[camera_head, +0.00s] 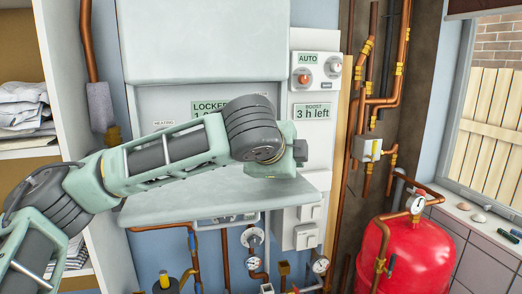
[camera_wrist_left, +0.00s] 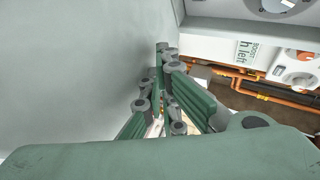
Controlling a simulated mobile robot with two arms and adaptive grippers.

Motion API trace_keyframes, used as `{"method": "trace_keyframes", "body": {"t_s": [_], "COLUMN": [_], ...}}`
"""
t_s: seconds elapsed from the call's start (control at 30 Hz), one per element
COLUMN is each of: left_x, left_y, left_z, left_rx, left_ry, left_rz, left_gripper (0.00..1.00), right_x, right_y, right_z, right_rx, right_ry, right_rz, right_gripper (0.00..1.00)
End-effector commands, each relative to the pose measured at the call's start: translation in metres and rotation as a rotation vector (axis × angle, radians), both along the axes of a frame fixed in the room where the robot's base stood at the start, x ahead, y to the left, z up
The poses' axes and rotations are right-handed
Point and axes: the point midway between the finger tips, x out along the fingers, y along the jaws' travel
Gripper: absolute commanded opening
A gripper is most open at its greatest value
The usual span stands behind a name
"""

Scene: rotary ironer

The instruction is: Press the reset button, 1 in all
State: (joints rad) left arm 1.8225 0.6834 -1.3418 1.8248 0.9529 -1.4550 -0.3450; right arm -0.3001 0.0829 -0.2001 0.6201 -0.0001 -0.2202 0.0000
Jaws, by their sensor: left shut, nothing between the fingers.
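A white wall unit (camera_head: 205,45) shows a green display reading "LOCKED" (camera_head: 210,105), its lower line partly covered by my left arm. A "HEATING" label (camera_head: 164,123) sits to its left. I cannot make out a reset button; my forearm and wrist cover much of the recessed panel. My left gripper (camera_wrist_left: 165,50) is shut and empty in the left wrist view, its fingers close beside a large pale surface. I cannot tell whether the tips touch anything. In the head view the fingers are hidden behind the wrist. My right gripper is not in view.
A control panel (camera_head: 316,73) at the right carries "AUTO" and "3 h left" displays and knobs. A pale shelf-like flap (camera_head: 290,190) juts out below my wrist. Copper pipes (camera_head: 376,100), a red tank (camera_head: 420,255) and a window stand further right. Shelves with folded cloth (camera_head: 22,105) are left.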

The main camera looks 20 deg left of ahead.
Motion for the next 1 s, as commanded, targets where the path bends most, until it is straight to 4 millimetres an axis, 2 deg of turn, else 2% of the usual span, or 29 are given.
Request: {"method": "trace_keyframes", "body": {"t_s": [0.27, 0.7, 1.0], "left_x": [0.012, 0.061, 0.073], "left_y": [0.009, 0.040, 0.049], "left_z": [0.001, 0.000, 0.000], "left_rx": [-0.003, -0.003, -0.001], "left_ry": [0.000, 0.001, 0.000], "left_rz": [0.003, 0.001, -0.002], "left_gripper": [0.00, 0.00, 0.00], "right_x": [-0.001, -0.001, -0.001], "right_y": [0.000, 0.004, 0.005], "right_z": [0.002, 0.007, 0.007], "right_rx": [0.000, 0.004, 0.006], "right_ry": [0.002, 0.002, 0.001], "right_rz": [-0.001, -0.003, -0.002], "right_gripper": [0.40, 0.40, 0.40]}}
